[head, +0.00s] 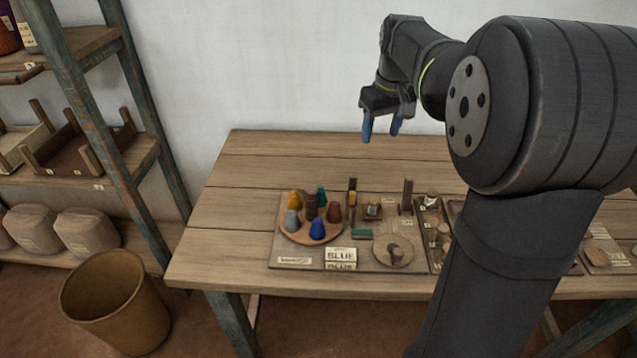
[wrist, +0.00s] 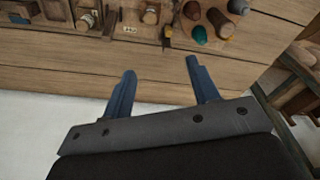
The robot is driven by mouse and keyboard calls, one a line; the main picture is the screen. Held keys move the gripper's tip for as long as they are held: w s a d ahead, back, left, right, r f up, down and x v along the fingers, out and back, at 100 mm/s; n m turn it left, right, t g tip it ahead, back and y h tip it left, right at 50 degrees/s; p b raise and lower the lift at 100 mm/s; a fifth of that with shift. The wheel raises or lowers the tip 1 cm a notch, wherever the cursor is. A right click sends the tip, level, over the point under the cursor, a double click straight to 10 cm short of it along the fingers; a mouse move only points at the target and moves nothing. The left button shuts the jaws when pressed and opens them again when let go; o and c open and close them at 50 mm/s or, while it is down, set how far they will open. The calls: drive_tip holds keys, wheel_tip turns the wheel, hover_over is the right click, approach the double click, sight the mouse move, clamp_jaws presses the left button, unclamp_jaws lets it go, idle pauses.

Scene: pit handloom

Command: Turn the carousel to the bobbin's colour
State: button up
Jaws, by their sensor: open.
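The carousel (head: 300,238) is a round wooden disc at the left of a board on the table. Around its dark centre post (head: 311,205) stand several cones: yellow, teal, red-brown, grey, and a blue cone (head: 317,229) at the front. A card (head: 341,254) in front reads "BLUE". A small yellow piece (head: 352,199) is by an upright at the back of the board; I cannot tell if it is the bobbin. My gripper (head: 382,128) is open and empty, well above the table near the wall. Its blue fingers (wrist: 160,85) also show in the wrist view, apart from everything.
A round wooden dish (head: 393,252) and a slim upright post (head: 407,197) stand right of the carousel. Trays of small parts (head: 436,235) lie further right, partly hidden by my arm. Shelving (head: 75,110) and a bin (head: 116,302) are at left. The table's back is clear.

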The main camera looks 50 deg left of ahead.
sight(311, 189)
drive_tip(key=s+a+n+h, duration=0.1)
drive_tip(key=s+a+n, duration=0.5)
drive_tip(key=s+a, duration=0.5)
drive_tip(key=shift+g, duration=0.3)
wheel_tip(311, 189, down, 17)
drive_tip(key=shift+s+d+f, duration=0.1)
drive_tip(key=shift+f, duration=0.1)
clamp_jaws()
